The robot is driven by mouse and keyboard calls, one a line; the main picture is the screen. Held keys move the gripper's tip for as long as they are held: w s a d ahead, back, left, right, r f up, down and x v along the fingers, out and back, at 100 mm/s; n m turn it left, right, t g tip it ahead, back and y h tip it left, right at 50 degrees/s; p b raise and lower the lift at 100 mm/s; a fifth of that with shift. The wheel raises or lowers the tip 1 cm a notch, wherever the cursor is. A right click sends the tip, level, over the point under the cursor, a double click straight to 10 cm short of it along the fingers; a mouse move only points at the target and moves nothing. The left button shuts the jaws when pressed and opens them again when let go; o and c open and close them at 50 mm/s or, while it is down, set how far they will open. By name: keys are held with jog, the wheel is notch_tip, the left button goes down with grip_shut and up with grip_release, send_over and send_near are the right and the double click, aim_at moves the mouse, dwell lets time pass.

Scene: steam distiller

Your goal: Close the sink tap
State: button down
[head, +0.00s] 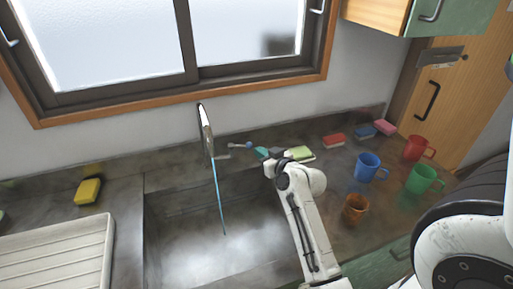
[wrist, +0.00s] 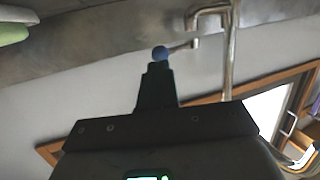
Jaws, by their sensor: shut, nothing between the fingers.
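The metal tap (head: 206,130) stands at the back edge of the sink (head: 195,265), and a thin blue stream of water (head: 219,205) runs from it into the basin. Its short handle ends in a blue ball knob (head: 247,144), on the tap's right. In the wrist view the knob (wrist: 160,53) shows just beyond my fingertips, with the tap pipe (wrist: 228,45) to the right. My gripper (wrist: 155,72) is shut and empty, pointing at the knob. I cannot tell whether it touches the knob. In the head view the gripper is small, just right of the knob.
Right of the sink stand blue (head: 367,166), red (head: 415,149), green (head: 420,179) and orange (head: 354,208) mugs. Several sponges, including a green one (head: 301,153), lie along the back wall. A yellow sponge (head: 88,190) and a white drainer (head: 60,255) are at left.

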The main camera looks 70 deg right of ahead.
aim_at(241, 145)
jog(key=shift+x, duration=1.3)
jog(key=d+b, duration=0.1)
jog(key=b, duration=0.1)
jog(key=d+b, duration=0.1)
jog(key=shift+w+d+f+b, duration=0.2)
jog(key=shift+w+d+b, duration=0.05)
jog(key=shift+d+b, duration=0.1)
jog(key=shift+d+r, duration=0.1)
jog(key=shift+r, duration=0.15)
